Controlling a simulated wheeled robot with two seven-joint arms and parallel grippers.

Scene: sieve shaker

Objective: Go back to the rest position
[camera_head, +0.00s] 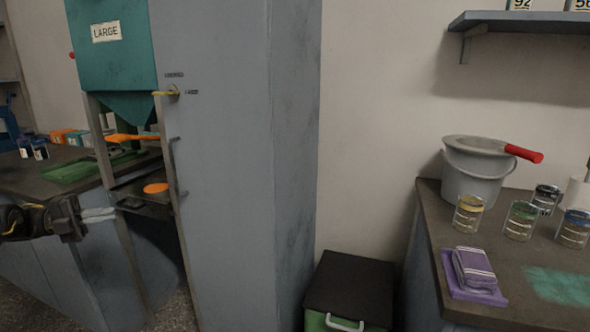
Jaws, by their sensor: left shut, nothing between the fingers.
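My left gripper (98,215) comes in from the left edge, with its pale fingers closed together and nothing between them. It is in front of the dark counter and beside the metal stand under the teal hopper (115,45) labelled LARGE. The fingertips point right, near the stand's leg; I cannot tell whether they touch it. My right gripper is not in view.
A tall grey cabinet (228,170) fills the centre. A black-lidded bin (350,287) stands on the floor beside it. The right counter (437,222) holds a grey bucket (472,180), several glass jars and a folded purple cloth (473,268). A green tray (85,170) lies on the left counter.

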